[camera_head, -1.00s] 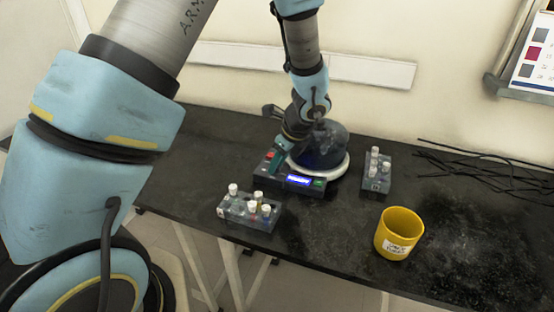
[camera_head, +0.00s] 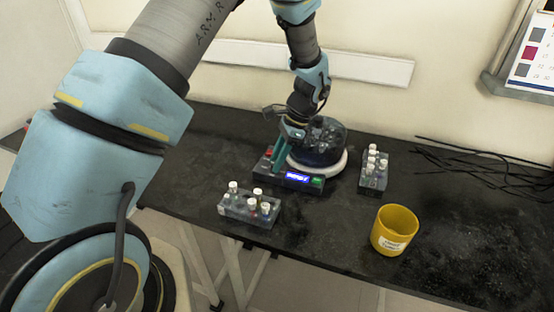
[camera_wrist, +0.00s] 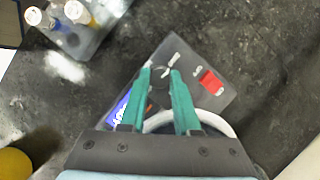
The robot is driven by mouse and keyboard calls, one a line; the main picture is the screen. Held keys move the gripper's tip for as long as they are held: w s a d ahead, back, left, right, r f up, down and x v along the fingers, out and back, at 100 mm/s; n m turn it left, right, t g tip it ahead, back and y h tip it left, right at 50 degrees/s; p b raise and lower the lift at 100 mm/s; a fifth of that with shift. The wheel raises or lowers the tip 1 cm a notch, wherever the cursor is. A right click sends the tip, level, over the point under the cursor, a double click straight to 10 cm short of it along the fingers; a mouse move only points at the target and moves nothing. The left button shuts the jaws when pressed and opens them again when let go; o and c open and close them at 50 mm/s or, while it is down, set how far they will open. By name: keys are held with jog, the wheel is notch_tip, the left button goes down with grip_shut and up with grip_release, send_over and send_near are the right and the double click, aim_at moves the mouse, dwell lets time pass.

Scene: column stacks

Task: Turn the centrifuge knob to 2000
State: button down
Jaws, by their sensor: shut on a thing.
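The centrifuge (camera_head: 332,168) stands on the black bench, with a dark round bowl, a white rim and a dark control panel. Its lit blue display (camera_head: 298,177) is too small to read; part of it shows in the wrist view (camera_wrist: 122,109). The dark knob (camera_wrist: 160,76) sits on the panel beside white scale marks. My gripper (camera_wrist: 160,78) has its teal fingers shut on the knob, one on each side. In the head view my gripper (camera_head: 281,160) is at the panel's left part, and the knob is hidden there.
A red switch (camera_wrist: 211,82) is close to the right finger. A tube rack (camera_head: 236,210) stands in front of the centrifuge and another (camera_head: 373,178) to its right. A yellow cup (camera_head: 395,232) stands front right. Black cables (camera_head: 480,165) lie at the back right.

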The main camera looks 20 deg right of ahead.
jog(key=shift+w+n+g, duration=0.1)
jog(key=shift+n+g, duration=0.2)
jog(key=shift+n, duration=0.6)
jog(key=c, duration=0.6)
grip_release()
jog(key=b+v, duration=0.2)
jog(key=v, duration=0.8)
jog(key=shift+w+d+r+b, duration=0.1)
jog(key=shift+d+r+b, duration=0.15)
jog(key=shift+r+b, duration=0.15)
jog(key=shift+a, duration=0.1)
